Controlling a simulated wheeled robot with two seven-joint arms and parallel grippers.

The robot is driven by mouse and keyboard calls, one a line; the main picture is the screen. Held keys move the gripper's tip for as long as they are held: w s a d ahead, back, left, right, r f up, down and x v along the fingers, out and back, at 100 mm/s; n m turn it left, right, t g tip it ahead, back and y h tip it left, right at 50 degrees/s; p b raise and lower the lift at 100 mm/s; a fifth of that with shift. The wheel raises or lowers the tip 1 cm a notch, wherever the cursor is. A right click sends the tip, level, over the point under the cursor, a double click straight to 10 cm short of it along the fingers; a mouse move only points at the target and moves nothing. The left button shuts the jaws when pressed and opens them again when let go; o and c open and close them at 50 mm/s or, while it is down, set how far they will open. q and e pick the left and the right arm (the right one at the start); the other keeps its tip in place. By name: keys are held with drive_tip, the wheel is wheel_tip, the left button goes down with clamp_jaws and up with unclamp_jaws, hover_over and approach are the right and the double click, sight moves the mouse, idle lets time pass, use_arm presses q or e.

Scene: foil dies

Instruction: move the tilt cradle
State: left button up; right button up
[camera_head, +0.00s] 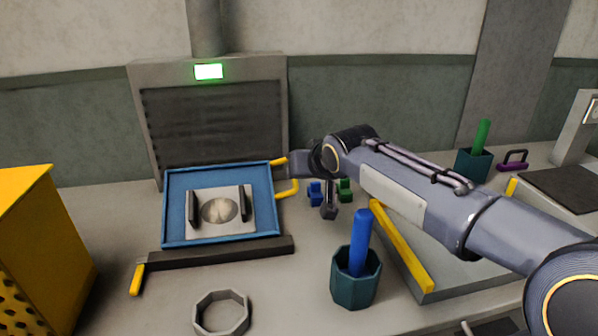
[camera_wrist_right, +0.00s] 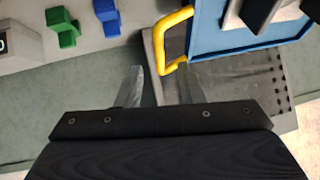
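A blue framed tray (camera_head: 175,207) with a yellow handle on its right, likely the tilt cradle, sits at left of centre. It holds a grey plate (camera_head: 220,228) with a round disc and two dark upright bars. My right gripper (camera_head: 297,168) is beside the handle and hides part of it. In the right wrist view the fingers (camera_wrist_right: 160,84) are apart with nothing between them. The yellow handle (camera_wrist_right: 158,40) ends just beyond the fingertips; contact cannot be told. The blue tray (camera_wrist_right: 215,35) shows at upper right. My left gripper is not in view.
A dark louvred unit (camera_head: 215,125) with a lit green display stands behind the tray. A grey ring (camera_head: 221,313), a teal cup (camera_head: 354,285) with a blue rod, and a yellow box (camera_head: 35,235) stand nearby. Green (camera_wrist_right: 62,25) and blue (camera_wrist_right: 107,15) blocks lie beside the handle.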

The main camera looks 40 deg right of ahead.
drive_tip(key=v, duration=0.3)
drive_tip(key=shift+s+a+r, duration=0.1)
drive_tip(key=shift+s+r, duration=0.1)
drive_tip(key=shift+s, duration=0.05)
idle(0.4)
